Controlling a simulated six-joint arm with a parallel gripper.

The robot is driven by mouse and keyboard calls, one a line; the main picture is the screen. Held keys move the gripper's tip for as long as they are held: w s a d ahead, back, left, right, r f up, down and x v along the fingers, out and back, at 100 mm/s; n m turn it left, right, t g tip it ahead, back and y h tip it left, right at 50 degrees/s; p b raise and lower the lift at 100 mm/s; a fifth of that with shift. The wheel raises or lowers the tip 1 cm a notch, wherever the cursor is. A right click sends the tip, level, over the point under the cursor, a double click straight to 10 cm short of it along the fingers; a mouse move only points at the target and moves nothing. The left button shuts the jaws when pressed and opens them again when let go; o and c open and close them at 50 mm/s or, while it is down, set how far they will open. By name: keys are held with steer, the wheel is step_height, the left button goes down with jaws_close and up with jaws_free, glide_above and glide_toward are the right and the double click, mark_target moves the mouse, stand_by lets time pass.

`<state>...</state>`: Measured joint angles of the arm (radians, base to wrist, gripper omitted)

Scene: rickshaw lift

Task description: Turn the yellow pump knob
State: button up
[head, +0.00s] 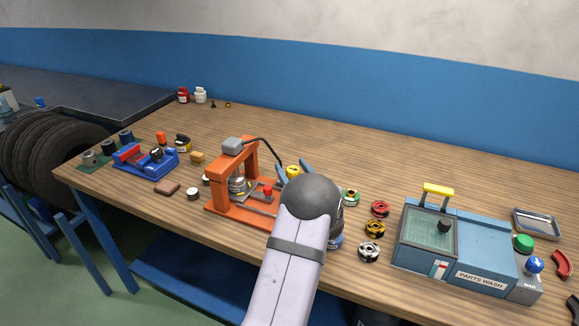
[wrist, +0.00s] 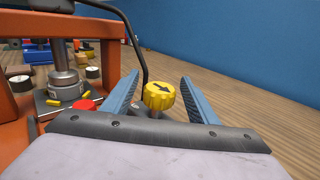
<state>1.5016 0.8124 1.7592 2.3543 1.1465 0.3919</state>
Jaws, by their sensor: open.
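The yellow pump knob (wrist: 159,96) has a ridged rim and a black arrow on its face, pointing to the right and slightly down in the wrist view. My gripper (wrist: 158,82) is open, with its two blue fingers on either side of the knob and visible gaps between. The knob sits nearer the middle of the gap. In the head view the knob (head: 293,170) shows just beyond my arm, between the blue fingertips of my gripper (head: 294,165). The knob's base is partly hidden by my gripper body.
The orange press (head: 214,208) stands left of the knob, with a red button (wrist: 84,105) and a black hose (wrist: 139,45) close to my left finger. A blue parts washer (head: 480,245) and several coloured rings (head: 375,228) are on the right. Bare wooden table (wrist: 245,95) lies beyond the right finger.

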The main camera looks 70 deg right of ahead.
steer(key=shift+b+v, duration=0.35)
steer(key=shift+v, duration=1.75)
